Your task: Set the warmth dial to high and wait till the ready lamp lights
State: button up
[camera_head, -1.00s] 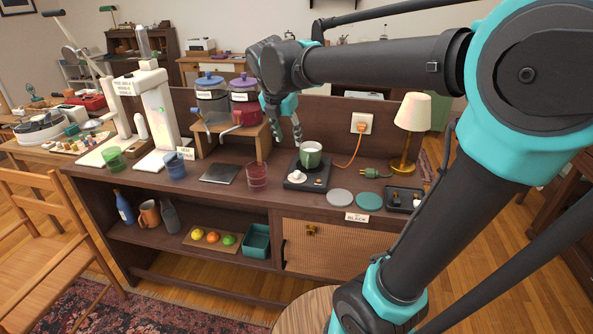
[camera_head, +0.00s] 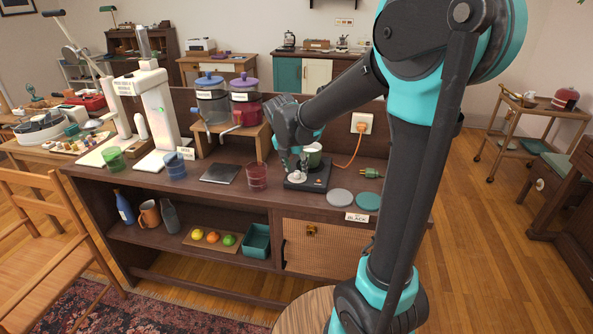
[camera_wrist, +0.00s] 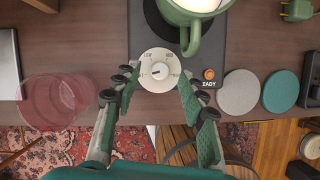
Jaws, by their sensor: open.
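The warmth dial (camera_wrist: 158,70) is a round white knob on the front of a dark warmer (camera_head: 319,180). Its small dark pointer mark is too small to read against a setting. My gripper (camera_wrist: 158,84) is open, with one finger on each side of the dial; I cannot tell whether they touch it. In the head view my gripper (camera_head: 297,166) is low over the warmer's left part. The ready lamp (camera_wrist: 209,73) is a small orange dot right of the dial; whether it is lit is unclear. A green mug (camera_wrist: 190,22) of pale liquid stands on the warmer.
A clear reddish tumbler (camera_wrist: 57,100) stands left of my gripper. Grey (camera_wrist: 239,92) and teal (camera_wrist: 281,91) coasters lie to the right. An orange cord runs to a wall socket (camera_head: 361,123). Two dispensers (camera_head: 245,98) stand behind, left.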

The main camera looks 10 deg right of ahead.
jog(key=shift+x, duration=0.95)
grip_shut()
